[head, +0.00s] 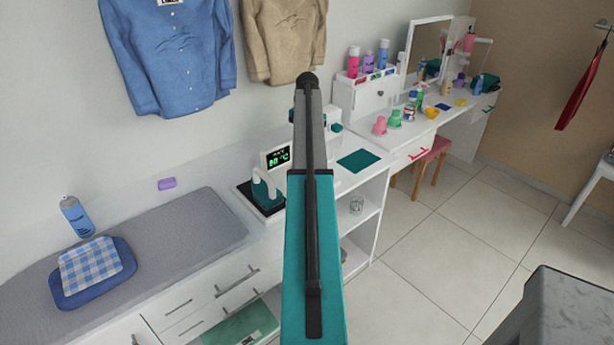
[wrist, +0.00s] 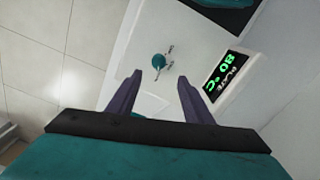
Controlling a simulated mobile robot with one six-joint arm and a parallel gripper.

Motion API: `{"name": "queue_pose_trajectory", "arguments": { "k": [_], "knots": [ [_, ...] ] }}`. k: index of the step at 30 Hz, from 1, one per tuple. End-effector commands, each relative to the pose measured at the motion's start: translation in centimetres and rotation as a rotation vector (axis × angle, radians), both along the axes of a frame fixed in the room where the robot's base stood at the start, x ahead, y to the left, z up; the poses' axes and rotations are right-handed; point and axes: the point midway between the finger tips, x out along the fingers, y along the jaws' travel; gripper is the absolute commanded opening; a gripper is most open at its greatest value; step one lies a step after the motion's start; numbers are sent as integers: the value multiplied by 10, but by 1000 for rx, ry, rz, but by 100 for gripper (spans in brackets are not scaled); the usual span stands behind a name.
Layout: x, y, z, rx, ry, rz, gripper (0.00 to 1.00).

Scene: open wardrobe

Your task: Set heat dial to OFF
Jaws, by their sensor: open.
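A display (wrist: 224,78) in the wrist view glows green with "80 °C" and "PLATE". It also shows in the head view (head: 276,157), behind a teal iron (head: 264,192) on a dark plate. A small teal round part (wrist: 158,61) with grey metal pieces beside it sits on the white surface; it looks like a knob, but I cannot tell for sure that it is the heat dial or read its setting. My gripper (wrist: 158,84) is open and empty, its two dark fingers apart on either side below the round part, not visibly touching it. My arm hides this spot in the head view.
A padded grey board (head: 190,232) lies left, with a folded checked cloth (head: 90,264) and a blue bottle (head: 75,216). A teal mat (head: 358,160) lies right of my arm. A vanity (head: 400,130) with several bottles stands farther back.

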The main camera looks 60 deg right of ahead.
Motion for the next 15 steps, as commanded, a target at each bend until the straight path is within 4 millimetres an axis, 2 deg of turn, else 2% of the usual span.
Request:
{"name": "queue_pose_trajectory", "arguments": {
  "k": [1, 15],
  "knots": [
    [0, 0, -10, 0, 0, 0, 46],
    [-1, 0, -66, 0, 0, -1, 46]
  ]
}}
